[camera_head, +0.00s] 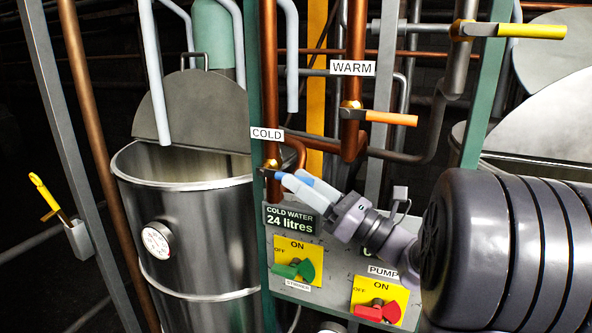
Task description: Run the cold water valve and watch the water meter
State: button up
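The cold water valve (271,165) sits on a copper pipe under the COLD label (267,134). Its blue lever (305,178) points right and is partly hidden by my gripper. My gripper (298,184) comes in from the lower right, with its pale fingers at the lever, one in front of it. Whether the fingers press on the lever cannot be told. The water meter display (290,218) below the valve reads "COLD WATER 24 litres". My gripper's finger is close above it, but its text is readable.
A steel vat (190,240) with a dial gauge (157,240) and raised lid stands left. The WARM valve's orange lever (390,118) is above right. Below are a green stirrer switch (295,270) and a red pump switch (377,311). A yellow-handled tool (45,192) hangs far left.

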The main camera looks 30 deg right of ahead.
jog(key=shift+x, duration=0.8)
grip_shut()
dwell(0.9)
